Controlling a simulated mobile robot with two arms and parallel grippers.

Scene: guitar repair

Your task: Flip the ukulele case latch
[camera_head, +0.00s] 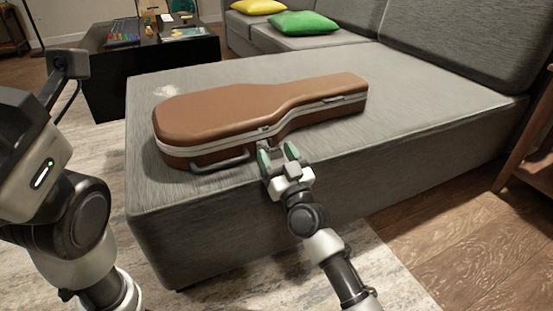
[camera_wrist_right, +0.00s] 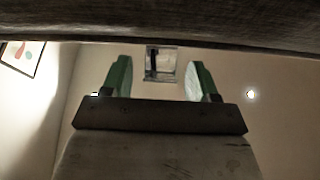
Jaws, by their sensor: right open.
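The brown ukulele case (camera_head: 235,108) lies shut on the grey sofa seat, with a pale metal band along its rim. A small metal latch (camera_head: 264,143) shows on its near side at the waist, partly hidden by my right gripper (camera_head: 278,154). That gripper is open, its two green fingertips close to the case's near side. In the right wrist view the green fingers (camera_wrist_right: 160,80) stand apart with a small metallic piece (camera_wrist_right: 161,63) seen between them; it may be the latch, and contact cannot be told. My left gripper is out of view.
A dark carrying handle (camera_head: 221,162) sticks out from the case's near side, left of my right gripper. The grey sofa seat (camera_head: 430,105) has free room to the right. A black table (camera_head: 150,65) with small items stands behind left.

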